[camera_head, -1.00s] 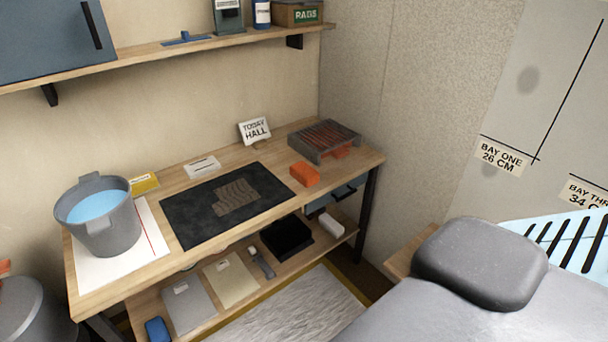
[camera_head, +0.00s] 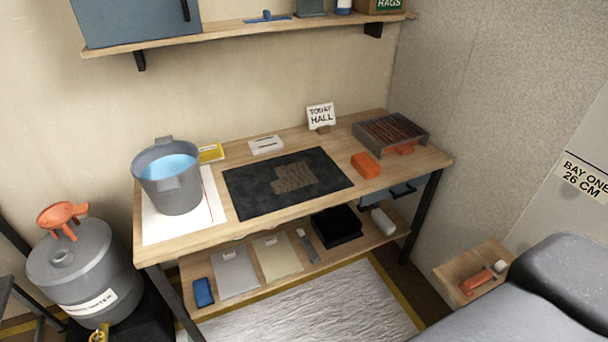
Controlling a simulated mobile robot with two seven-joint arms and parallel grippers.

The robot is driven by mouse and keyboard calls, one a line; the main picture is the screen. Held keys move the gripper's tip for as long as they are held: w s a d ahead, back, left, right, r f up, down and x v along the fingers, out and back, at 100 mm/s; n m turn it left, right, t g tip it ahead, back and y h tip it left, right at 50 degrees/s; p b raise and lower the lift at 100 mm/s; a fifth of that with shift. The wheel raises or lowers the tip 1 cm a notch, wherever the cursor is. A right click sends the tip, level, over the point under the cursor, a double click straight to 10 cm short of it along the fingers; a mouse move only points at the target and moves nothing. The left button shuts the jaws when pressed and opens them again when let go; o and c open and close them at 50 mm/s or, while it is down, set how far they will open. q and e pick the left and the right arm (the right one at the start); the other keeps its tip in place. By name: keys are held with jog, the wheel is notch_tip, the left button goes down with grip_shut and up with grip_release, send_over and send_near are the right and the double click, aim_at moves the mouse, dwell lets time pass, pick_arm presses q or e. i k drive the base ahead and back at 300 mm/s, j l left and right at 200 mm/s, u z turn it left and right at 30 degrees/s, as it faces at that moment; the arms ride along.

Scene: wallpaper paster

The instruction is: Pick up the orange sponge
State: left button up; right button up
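The orange sponge (camera_head: 366,165) is a small block lying on the wooden workbench (camera_head: 291,226). It sits right of the black mat (camera_head: 240,196) and in front of the grey rack (camera_head: 408,127). Another orange piece (camera_head: 402,148) shows partly under the front of the rack; I cannot tell what it is. Neither gripper is in view. A grey padded part of an arm or body, probably mine, fills the lower right corner.
A grey bucket of water (camera_head: 157,188) stands on the bench's left on a white sheet. A sign (camera_head: 321,116) stands at the back. A lower shelf (camera_head: 372,242) holds folders and a black box. A grey drum (camera_head: 77,262) stands left, a small wooden stand (camera_head: 452,272) right.

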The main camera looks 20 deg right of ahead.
aim_at(366, 166)
jog(key=i+l+z, duration=0.65)
jog(key=i+l, duration=0.25)
jog(key=i, duration=0.1)
